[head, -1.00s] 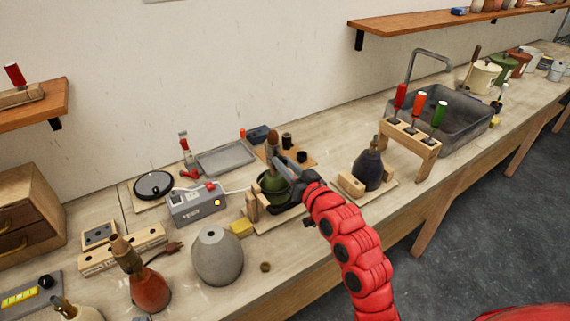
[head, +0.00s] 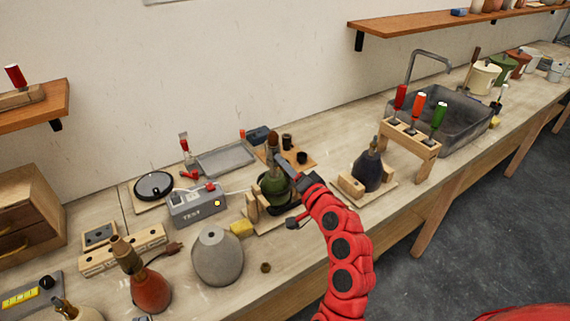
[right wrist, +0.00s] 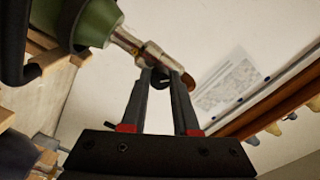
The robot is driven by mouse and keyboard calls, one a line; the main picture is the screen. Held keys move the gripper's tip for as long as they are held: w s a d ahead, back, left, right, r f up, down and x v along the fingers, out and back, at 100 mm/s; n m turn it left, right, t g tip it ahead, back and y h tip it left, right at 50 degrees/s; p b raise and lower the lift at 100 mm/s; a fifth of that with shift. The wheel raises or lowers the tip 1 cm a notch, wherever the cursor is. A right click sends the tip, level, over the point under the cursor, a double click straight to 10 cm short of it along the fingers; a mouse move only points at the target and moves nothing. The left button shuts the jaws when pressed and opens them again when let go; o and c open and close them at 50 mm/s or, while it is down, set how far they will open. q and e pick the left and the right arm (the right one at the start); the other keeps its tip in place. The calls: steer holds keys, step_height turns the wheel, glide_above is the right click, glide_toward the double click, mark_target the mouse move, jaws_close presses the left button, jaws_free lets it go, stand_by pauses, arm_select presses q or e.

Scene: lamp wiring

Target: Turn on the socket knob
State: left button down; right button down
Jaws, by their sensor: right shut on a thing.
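The green lamp (head: 273,188) stands between wooden blocks in a holder on the bench, its brass-and-brown socket (head: 273,147) at the top. In the right wrist view the green lamp body (right wrist: 97,22) and the metal socket (right wrist: 128,40) lie tilted across the upper left. My right gripper (head: 281,160) reaches the socket from the right. In the right wrist view its fingers (right wrist: 164,76) are shut at the socket's side, on a small dark part that I take for the knob, mostly hidden between the fingertips. My left gripper is not in view.
A grey TEST box (head: 197,205) with a lit yellow spot stands left of the lamp. A grey lamp base (head: 217,257) is in front, and a dark blue lamp (head: 369,171) stands to the right. A black plug (head: 293,222) lies by the holder's front edge.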

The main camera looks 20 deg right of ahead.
steer(key=m+p, duration=0.2)
steer(key=m, duration=0.7)
steer(key=shift+m+p, duration=0.3)
steer(key=shift+m, duration=0.1)
stand_by(0.4)
steer(key=c, duration=0.7)
jaws_free()
steer(key=shift+o, duration=0.2)
